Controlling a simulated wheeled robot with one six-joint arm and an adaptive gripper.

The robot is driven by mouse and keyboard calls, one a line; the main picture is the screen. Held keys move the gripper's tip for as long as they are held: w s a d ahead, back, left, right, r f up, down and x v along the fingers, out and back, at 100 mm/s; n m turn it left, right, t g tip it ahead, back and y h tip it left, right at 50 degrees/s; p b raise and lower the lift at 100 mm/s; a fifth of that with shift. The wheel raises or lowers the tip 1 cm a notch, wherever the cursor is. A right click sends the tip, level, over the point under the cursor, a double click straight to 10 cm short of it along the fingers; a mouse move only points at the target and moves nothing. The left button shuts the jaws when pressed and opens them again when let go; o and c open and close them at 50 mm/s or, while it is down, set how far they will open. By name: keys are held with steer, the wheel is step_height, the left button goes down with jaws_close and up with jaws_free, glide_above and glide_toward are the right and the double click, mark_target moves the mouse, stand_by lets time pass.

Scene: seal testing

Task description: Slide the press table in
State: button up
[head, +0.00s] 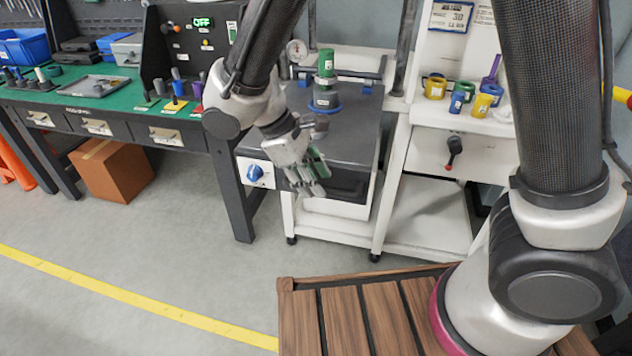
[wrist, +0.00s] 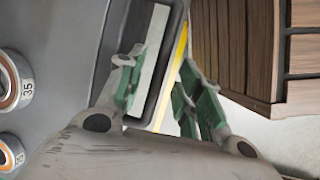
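The press table (head: 352,122) has a dark grey top on a white frame and stands under the press in the head view. A dark bar handle (head: 349,186) runs along its front; in the wrist view its dark frame (wrist: 172,62) surrounds a pale gap. My gripper (head: 316,178) is at the table's front edge, pointing down. In the wrist view my gripper (wrist: 162,98) is open, with its two green-padded fingers apart. The handle's outer bar lies between the fingers there; I cannot tell whether either touches it. A green cylinder (head: 326,64) stands on a blue ring on the table.
A white stand (head: 465,143) with coloured rings and a black lever is at right. A green workbench (head: 62,95) with drawers is at left, a cardboard box (head: 112,170) below it. Grey floor (head: 180,245) is clear in front. My wooden-slatted base is near the bottom.

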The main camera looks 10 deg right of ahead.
steer(key=shift+d+f, duration=0.3)
steer(key=shift+f, duration=0.3)
jaws_close()
steer(key=shift+w, duration=0.1)
